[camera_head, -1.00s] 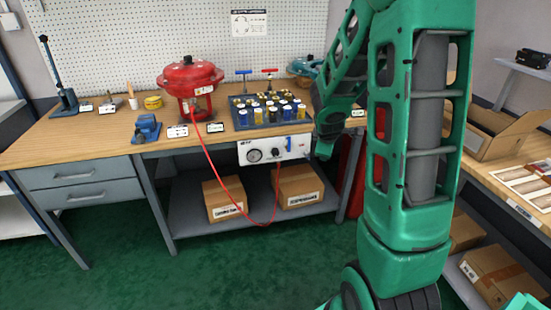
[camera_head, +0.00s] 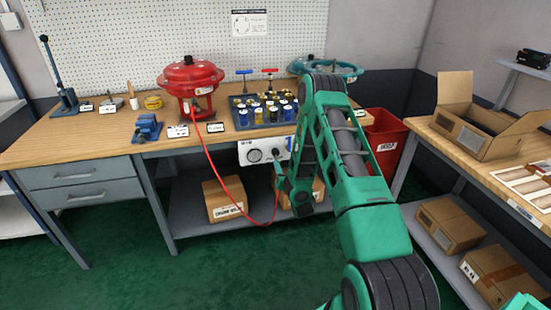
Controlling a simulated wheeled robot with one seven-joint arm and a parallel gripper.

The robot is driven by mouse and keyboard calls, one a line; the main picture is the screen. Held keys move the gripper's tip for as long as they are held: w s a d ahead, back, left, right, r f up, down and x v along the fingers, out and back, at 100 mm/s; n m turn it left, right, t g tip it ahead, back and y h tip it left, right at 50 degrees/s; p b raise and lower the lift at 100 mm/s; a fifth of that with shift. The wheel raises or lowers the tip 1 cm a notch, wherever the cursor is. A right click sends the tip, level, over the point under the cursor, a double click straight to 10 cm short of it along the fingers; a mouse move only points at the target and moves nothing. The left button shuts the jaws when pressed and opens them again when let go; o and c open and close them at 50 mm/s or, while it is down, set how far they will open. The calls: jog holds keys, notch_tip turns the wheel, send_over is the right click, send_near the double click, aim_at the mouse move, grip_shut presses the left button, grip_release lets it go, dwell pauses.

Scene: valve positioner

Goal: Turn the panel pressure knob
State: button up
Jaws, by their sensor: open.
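The white pressure panel (camera_head: 249,146) hangs under the front edge of the workbench. A round gauge (camera_head: 254,155) is on its left part. A small dark knob (camera_head: 275,154) shows right of the gauge, and a blue lever (camera_head: 290,143) is near the panel's right end. My gripper (camera_head: 281,174) is open and empty, low in front of the panel, just below the knob. It looks apart from the knob, but the exact gap cannot be told.
A red hose (camera_head: 223,176) runs from the red valve actuator (camera_head: 190,82) down and loops toward the panel. Cardboard boxes (camera_head: 224,199) stand on the shelf below. A red bin (camera_head: 387,139) stands right of the bench. Green floor in front is clear.

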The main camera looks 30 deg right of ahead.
aim_at(276, 154)
jog(key=shift+n+t, duration=0.4)
jog(key=shift+n, duration=0.2)
jog(key=x, duration=0.6)
jog(key=f+x, duration=0.1)
jog(key=x, duration=0.3)
jog(key=shift+w+a, duration=0.2)
jog(key=shift+a, duration=0.2)
